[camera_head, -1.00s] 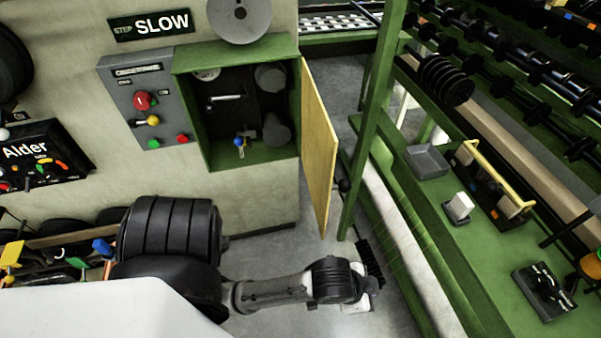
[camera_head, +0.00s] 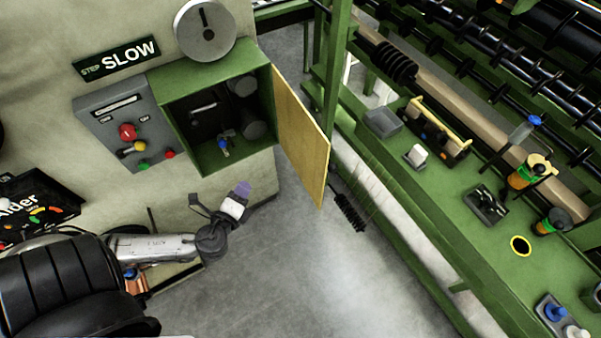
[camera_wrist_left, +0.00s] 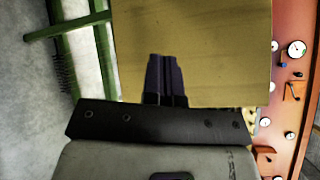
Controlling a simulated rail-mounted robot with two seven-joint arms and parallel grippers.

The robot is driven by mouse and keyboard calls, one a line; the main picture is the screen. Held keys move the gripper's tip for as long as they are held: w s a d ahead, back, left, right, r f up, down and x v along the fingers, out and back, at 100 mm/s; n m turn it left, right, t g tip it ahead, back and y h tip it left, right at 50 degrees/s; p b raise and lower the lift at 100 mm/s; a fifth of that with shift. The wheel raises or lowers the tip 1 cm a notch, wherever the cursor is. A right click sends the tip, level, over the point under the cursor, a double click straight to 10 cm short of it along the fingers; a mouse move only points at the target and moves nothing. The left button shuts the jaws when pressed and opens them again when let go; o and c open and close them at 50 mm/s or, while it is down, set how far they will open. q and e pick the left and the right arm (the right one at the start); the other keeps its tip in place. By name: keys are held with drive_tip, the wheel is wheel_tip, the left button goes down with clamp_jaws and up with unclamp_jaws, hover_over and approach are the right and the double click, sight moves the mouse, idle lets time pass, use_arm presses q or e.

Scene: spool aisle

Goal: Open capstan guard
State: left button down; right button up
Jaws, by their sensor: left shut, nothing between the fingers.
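The capstan guard is a yellow door panel (camera_head: 303,143) on the right side of a green box (camera_head: 205,77). It stands open, swung outward, and the box's dark inside shows several grey parts and a blue-tipped piece. My left gripper (camera_head: 242,190) is below the box and left of the panel's lower end, with a gap between them in the head view. In the left wrist view its dark fingers (camera_wrist_left: 165,75) are together and empty, in front of the yellow panel (camera_wrist_left: 195,45). My right gripper is not in view.
A grey control panel (camera_head: 128,127) with red and yellow knobs is left of the box. Grey floor (camera_head: 290,270) is clear between.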

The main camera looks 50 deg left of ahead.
use_arm(q)
wheel_tip(320, 180, up, 3)
drive_tip(key=w+d+m+t+h, duration=0.2)
drive_tip(key=m+t+h, duration=0.25)
drive_tip(key=m, duration=0.45)
drive_tip(key=m+g+h+p, duration=0.1)
drive_tip(key=m+g+h, duration=0.1)
drive_tip(key=m+h, duration=0.85)
approach(317, 178)
drive_tip(key=w+d+p, duration=0.1)
drive_tip(key=w, duration=0.1)
drive_tip(key=w+d+m+y, duration=0.1)
drive_tip(key=w+d+r+m+y+p, duration=0.1)
drive_tip(key=w, duration=0.1)
drive_tip(key=shift+w+d+m+p, duration=0.1)
drive_tip(key=shift+w+m+p, duration=0.15)
drive_tip(key=shift+w+p, duration=0.1)
drive_tip(key=shift+w+d, duration=0.1)
drive_tip(key=shift+w, duration=0.45)
drive_tip(key=shift+f, duration=0.1)
